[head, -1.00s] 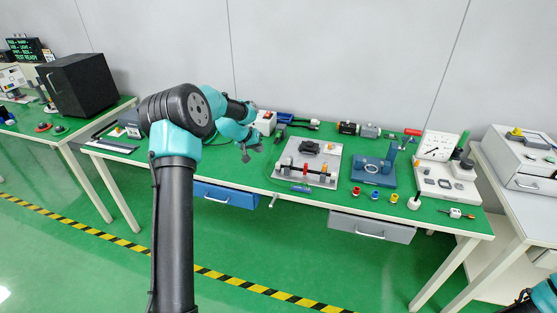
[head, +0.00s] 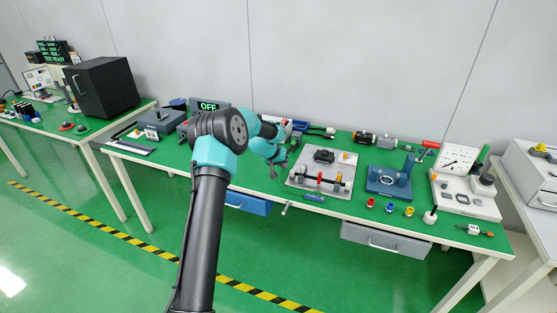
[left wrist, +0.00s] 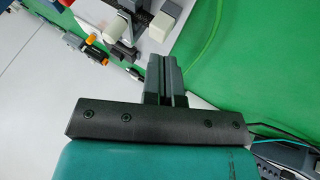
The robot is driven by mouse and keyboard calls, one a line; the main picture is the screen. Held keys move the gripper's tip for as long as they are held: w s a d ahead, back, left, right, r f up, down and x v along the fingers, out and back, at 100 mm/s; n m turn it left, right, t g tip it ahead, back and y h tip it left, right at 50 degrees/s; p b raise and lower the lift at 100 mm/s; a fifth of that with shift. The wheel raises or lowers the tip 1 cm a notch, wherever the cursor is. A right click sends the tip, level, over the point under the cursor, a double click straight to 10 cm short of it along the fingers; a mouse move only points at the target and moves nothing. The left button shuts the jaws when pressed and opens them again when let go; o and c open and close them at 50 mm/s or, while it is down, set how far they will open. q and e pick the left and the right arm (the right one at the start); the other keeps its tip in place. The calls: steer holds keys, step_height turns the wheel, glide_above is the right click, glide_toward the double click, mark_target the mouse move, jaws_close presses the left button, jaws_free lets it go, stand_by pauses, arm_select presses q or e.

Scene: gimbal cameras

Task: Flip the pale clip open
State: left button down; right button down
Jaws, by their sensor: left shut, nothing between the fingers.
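A pale plate (head: 300,181) on the green bench carries a dark crossbar with small upright parts, one red (head: 320,177) and others greyish or orange. In the left wrist view, pale blocks (left wrist: 160,26) and a pale upright post (left wrist: 117,27) stand on dark mounts at the top edge; which is the pale clip, and how it is set, I cannot tell. My left gripper (head: 273,173) is just left of the plate, and its closed, empty fingers (left wrist: 165,68) point toward these parts without visibly touching them. My right gripper is out of view.
A blue block fixture (head: 388,184) stands right of the plate, with small coloured caps (head: 389,207) in front. A gauge panel (head: 465,192) is at the right end. A blue screwdriver-like tool (head: 314,198) lies by the front edge. Bare green bench shows left of the plate.

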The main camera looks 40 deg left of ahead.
arm_select(q)
steer(key=w+d, duration=0.1)
steer(key=w+d+f, duration=0.1)
steer(key=shift+d+f, duration=0.2)
steer(key=shift+d, duration=0.15)
steer(key=shift+w+d, duration=0.35)
steer(key=shift+d, duration=0.3)
steer(key=shift+s, duration=0.1)
